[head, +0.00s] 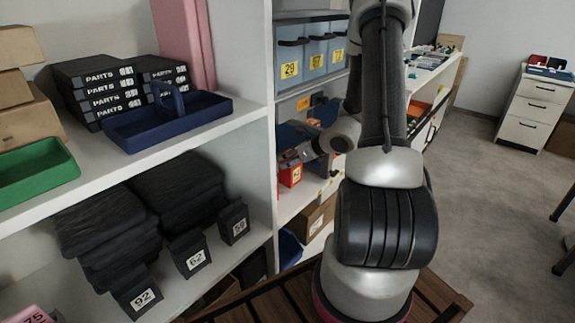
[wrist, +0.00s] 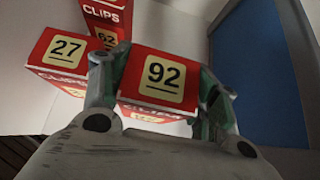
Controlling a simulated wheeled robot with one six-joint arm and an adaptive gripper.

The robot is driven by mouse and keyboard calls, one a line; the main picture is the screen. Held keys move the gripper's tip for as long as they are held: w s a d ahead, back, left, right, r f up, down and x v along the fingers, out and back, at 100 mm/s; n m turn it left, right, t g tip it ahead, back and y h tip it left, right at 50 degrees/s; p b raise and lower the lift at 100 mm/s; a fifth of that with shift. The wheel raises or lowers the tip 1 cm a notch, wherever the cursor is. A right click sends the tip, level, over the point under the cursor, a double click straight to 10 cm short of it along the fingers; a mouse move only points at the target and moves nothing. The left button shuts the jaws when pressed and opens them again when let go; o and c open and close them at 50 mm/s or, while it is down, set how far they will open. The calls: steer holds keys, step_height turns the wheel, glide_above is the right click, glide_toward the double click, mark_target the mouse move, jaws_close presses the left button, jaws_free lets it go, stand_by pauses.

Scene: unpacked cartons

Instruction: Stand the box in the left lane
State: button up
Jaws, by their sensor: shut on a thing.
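In the wrist view a red box labelled 92 (wrist: 160,79) sits between the two fingers of my gripper (wrist: 155,85), which is shut on it. The fingers press its left and right sides, and its lower part is partly hidden by my wrist. In the head view my gripper (head: 303,155) is inside the shelf bay behind my arm. A red box with a yellow label (head: 291,175) shows just below it; I cannot tell whether it is the held one. No lane markings can be made out.
A red box labelled 27 (wrist: 66,50) stands close left of the held box. A blue panel (wrist: 258,75) is at right. Blue bins (head: 313,62) stand on the shelf above.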

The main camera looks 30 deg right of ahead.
steer(key=shift+w+a+f, duration=0.15)
steer(key=shift+w+f, duration=0.2)
steer(key=shift+f, duration=0.5)
steer(key=shift+w+a+f, duration=0.1)
steer(key=shift+w+f, duration=0.2)
steer(key=shift+f, duration=0.55)
steer(key=shift+f, duration=0.1)
steer(key=o, duration=1.3)
steer(key=shift+c, duration=0.2)
steer(key=shift+s+d+r, duration=0.1)
steer(key=shift+s+r, duration=0.05)
steer(key=shift+r, duration=0.05)
steer(key=v, duration=1.1)
steer(key=shift+s+r, duration=0.2)
steer(key=shift+s, duration=0.05)
